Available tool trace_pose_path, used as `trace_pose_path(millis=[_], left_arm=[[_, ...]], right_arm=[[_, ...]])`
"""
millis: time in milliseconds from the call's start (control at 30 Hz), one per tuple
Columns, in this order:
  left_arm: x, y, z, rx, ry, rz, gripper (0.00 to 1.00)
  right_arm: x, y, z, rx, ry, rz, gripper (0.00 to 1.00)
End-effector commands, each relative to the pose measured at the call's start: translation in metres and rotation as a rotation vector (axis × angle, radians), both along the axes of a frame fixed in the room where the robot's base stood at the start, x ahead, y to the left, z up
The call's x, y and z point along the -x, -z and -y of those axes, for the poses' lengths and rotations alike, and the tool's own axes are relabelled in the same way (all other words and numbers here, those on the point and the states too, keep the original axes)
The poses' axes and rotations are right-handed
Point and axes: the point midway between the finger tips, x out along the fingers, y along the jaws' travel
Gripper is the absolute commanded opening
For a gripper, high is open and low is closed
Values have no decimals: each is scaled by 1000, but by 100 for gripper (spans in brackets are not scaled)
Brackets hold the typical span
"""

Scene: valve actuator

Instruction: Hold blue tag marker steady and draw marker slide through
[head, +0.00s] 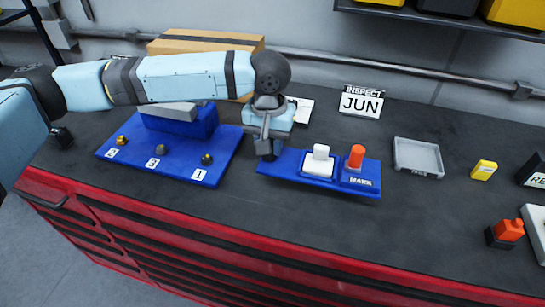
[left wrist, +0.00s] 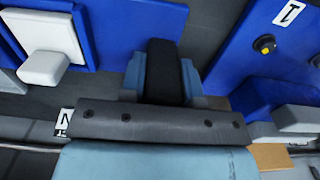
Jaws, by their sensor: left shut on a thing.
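The blue tag marker (head: 300,178) lies on the dark bench top. It carries a white block (head: 320,160) on a white plate and an upright orange slide knob (head: 356,157) above a "MARK" label. My left gripper (head: 268,150) points down at the marker's left end. In the left wrist view, its fingers (left wrist: 163,75) are shut on a dark block (left wrist: 163,65) beside the blue body (left wrist: 95,30). The wrist view also shows the white block (left wrist: 43,67). The gripper hides the block's join to the marker. My right gripper is not in view.
A blue stand (head: 175,170) with numbered knobs sits left, under my left arm. Behind are a cardboard box (head: 205,40) and an "INSPECT JUN" sign (head: 362,102). A grey tray (head: 418,157), yellow block (head: 483,170) and orange-black piece (head: 506,233) lie right. The front bench is clear.

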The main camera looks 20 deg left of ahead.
Motion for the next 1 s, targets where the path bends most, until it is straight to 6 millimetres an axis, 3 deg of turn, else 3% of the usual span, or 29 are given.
trace_pose_path(millis=[100, 200, 500, 1000], left_arm=[[0, -22, 1, 3, 1, 3, 0], [0, -28, 1, 2, 1, 0, 0], [0, 22, 1, 2, 0, -3, 0], [0, 47, 1, 3, 0, 0, 0]], right_arm=[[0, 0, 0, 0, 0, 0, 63], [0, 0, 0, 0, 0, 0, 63], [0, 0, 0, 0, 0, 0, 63], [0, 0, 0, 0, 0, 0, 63]])
